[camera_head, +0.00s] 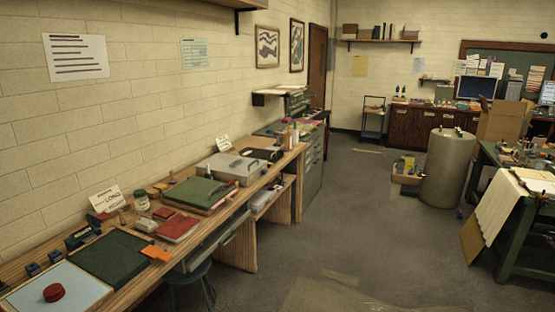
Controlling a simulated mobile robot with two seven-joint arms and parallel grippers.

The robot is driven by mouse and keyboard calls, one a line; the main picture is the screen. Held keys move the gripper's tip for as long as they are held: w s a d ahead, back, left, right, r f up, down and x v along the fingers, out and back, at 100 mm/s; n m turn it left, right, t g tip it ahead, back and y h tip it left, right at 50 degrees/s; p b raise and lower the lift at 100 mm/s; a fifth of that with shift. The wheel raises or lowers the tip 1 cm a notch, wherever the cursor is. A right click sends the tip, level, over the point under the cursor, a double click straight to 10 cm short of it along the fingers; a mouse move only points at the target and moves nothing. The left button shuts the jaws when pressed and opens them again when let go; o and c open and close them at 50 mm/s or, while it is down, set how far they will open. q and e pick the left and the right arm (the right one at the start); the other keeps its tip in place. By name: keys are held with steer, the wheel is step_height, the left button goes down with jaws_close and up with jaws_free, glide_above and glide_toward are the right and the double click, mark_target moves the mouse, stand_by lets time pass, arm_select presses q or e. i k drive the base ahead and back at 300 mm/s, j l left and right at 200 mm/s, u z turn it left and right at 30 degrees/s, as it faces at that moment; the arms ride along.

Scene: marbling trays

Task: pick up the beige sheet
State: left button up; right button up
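A pale beige sheet (497,206) hangs over the near left side of the green table (499,262) at the right edge of the head view. Its upper part lies on the tabletop and its front hangs well down the side. A darker tan board-like piece (472,241) leans below it near the floor; I cannot tell which of the two the task means. Neither of my grippers shows in this view.
A long wooden workbench (125,282) runs along the left wall with trays, books and jars on it. A grey metal drum (449,170) stands left of the green table. A cardboard box (502,121) is behind the drum. The middle floor (350,225) is clear.

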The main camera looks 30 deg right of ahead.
mark_target(521, 172)
steer(key=l+z, duration=0.1)
steer(key=z, duration=0.4)
steer(key=i+l+z, duration=0.15)
steer(key=l+z, duration=0.25)
steer(key=i+l+z, duration=0.2)
steer(key=l+z, duration=0.2)
steer(key=i+l+z, duration=0.2)
steer(key=l+z, duration=0.2)
steer(key=i+l+z, duration=0.25)
steer(key=z, duration=0.2)
steer(key=i+l+z, duration=0.15)
steer(key=i+z, duration=0.6)
steer(key=i, duration=1.2)
steer(key=i+l, duration=0.1)
steer(key=i, duration=0.75)
steer(key=i+u, duration=0.1)
steer(key=i, duration=0.7)
steer(key=i+l+u, duration=0.2)
steer(key=i, duration=0.2)
steer(key=i+u, duration=0.15)
steer(key=i, duration=0.2)
